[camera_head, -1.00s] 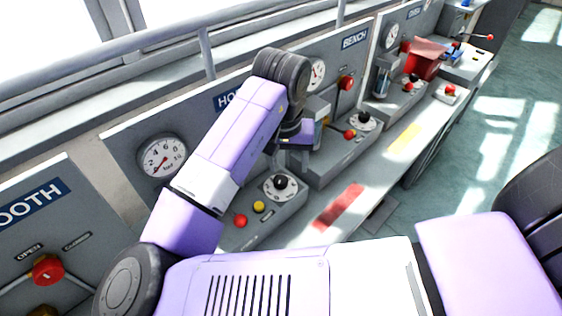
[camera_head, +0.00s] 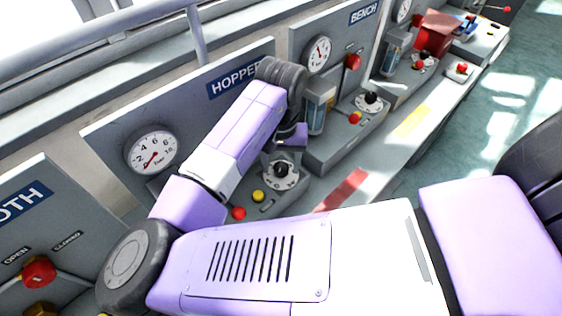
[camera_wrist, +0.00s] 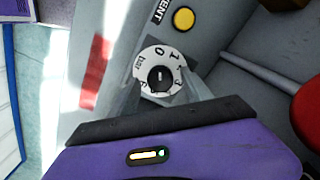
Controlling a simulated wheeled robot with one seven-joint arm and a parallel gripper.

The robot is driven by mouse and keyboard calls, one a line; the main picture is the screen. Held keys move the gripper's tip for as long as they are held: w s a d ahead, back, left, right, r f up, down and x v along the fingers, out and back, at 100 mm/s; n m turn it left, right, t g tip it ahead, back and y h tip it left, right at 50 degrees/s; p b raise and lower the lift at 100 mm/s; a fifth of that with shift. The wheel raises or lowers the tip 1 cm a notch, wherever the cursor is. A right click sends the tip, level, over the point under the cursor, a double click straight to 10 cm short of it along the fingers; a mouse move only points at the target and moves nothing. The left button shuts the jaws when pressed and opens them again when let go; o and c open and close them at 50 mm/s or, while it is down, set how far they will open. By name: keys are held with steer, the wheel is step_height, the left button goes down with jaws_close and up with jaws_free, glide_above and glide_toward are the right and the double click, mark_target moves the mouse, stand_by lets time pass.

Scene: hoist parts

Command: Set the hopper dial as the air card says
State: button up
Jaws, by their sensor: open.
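The hopper dial (camera_head: 281,171) is a black knob on a white numbered disc, on the grey panel below the HOPPER sign (camera_head: 234,82). In the wrist view the dial (camera_wrist: 161,78) shows 0, 1, 3 and "bar"; its small white mark seems to face the 0. My gripper (camera_head: 280,157) is open just above the dial, pointing down. In the wrist view its blurred fingers (camera_wrist: 165,88) lie on either side of the knob; contact cannot be told. The hopper gauge (camera_head: 152,152) has its red needle at the lower left, near the scale's low end. I cannot make out an air card.
A yellow button (camera_head: 258,196) and a red button (camera_head: 239,213) sit left of the dial. The bench dial (camera_head: 371,102) and a clear cylinder (camera_head: 319,107) stand to the right. A red patch (camera_head: 343,189) marks the ledge. The floor at right is clear.

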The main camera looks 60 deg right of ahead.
steer(key=shift+f, duration=0.15)
jaws_close()
steer(key=shift+m, duration=0.3)
steer(key=m, duration=0.3)
steer(key=shift+m+b, duration=0.5)
steer(key=shift+m, duration=1.5)
jaws_free()
